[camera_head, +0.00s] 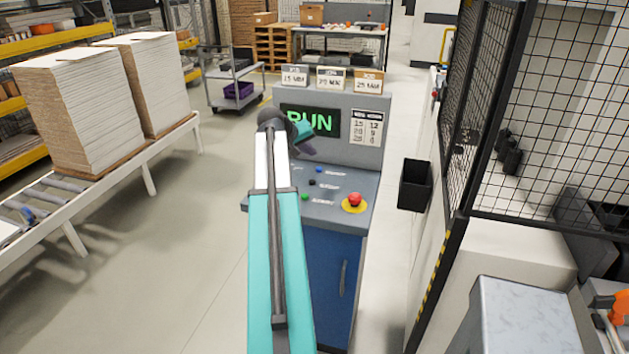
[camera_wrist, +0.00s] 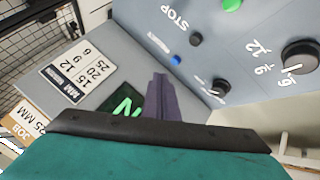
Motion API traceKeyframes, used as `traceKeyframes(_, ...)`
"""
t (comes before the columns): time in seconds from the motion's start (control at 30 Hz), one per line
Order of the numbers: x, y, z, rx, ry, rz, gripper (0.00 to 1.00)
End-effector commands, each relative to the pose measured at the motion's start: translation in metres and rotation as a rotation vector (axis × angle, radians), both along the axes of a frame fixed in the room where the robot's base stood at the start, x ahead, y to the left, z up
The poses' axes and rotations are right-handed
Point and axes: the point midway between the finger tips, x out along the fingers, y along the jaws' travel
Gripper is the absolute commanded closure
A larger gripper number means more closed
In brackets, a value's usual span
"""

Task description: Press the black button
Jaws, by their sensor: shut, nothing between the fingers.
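The black button (camera_head: 312,183) sits on the sloped grey console panel (camera_head: 335,185), between a blue button (camera_head: 319,170) and a green button (camera_head: 305,197). In the wrist view the black button (camera_wrist: 196,39) shows near the top, close to the word STOP, with the blue button (camera_wrist: 175,60) below left of it and the green button (camera_wrist: 231,4) at the top edge. My gripper (camera_head: 313,150) is over the upper part of the console, apart from the black button. Its fingers (camera_wrist: 158,92) are shut and empty in the wrist view.
A red mushroom button (camera_head: 354,200) on a yellow plate stands at the panel's right. The green RUN display (camera_head: 310,121) rises behind my gripper. Dark knobs (camera_wrist: 299,57) show in the wrist view. A black bin (camera_head: 414,186) and mesh fence are to the right.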

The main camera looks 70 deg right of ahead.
Motion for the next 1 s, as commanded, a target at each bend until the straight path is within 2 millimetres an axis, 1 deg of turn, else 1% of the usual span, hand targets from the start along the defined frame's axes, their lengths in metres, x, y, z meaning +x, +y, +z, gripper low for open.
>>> traceKeyframes(0.27, -0.002, 0.000, -0.021, 0.001, 0.001, -0.002, 1.00)
traceKeyframes(0.8, -0.003, -0.001, -0.073, 0.000, 0.001, -0.003, 1.00)
traceKeyframes(1.0, -0.003, -0.001, -0.083, 0.001, 0.001, -0.004, 1.00)
